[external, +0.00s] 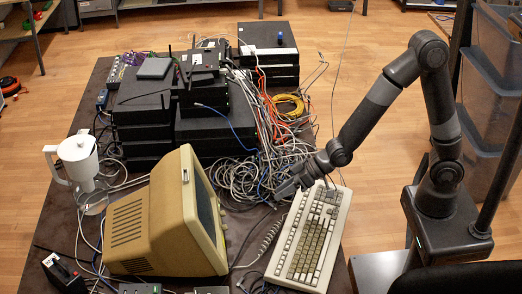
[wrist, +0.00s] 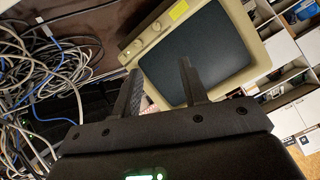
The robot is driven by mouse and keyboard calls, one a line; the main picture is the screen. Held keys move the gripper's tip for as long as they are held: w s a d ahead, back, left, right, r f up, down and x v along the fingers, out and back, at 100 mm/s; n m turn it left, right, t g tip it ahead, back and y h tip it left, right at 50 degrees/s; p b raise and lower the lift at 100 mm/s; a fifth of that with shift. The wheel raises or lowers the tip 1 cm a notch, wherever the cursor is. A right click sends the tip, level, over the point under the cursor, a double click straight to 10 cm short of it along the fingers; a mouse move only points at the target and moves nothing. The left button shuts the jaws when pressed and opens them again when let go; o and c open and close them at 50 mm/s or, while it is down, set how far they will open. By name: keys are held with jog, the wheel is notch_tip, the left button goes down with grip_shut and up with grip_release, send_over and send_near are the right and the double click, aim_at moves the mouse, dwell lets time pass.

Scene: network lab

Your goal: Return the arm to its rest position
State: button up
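My dark grey arm rises from its base at the right of the external view, bends at a high elbow, and reaches down left over the table. Beyond the fingers is the screen of the beige monitor (wrist: 252,47). Whether the gripper touches the cables near it cannot be told.
The dark table (external: 50,205) holds the monitor (external: 150,215), a keyboard (external: 308,240), stacked black network boxes (external: 215,130), tangled grey cables (external: 245,180) and a white jug (external: 78,158). Grey bins (external: 487,110) stand right of my arm. The wooden floor behind the table is mostly clear.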

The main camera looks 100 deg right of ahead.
jog(key=s+r+n+g, duration=0.1)
jog(key=s+r, duration=0.4)
jog(key=s, duration=0.5)
jog(key=s+d+r+n+g, duration=0.1)
jog(key=s+r, duration=0.4)
jog(key=s, duration=0.5)
jog(key=s+d+r+n+g+h, duration=0.1)
jog(key=s+r+n+g, duration=0.1)
jog(key=s+r, duration=0.4)
jog(key=s+g, duration=0.1)
jog(key=s, duration=0.3)
jog(key=shift+s+d, duration=0.25)
jog(key=shift+s, duration=0.05)
jog(key=shift+c, duration=0.3)
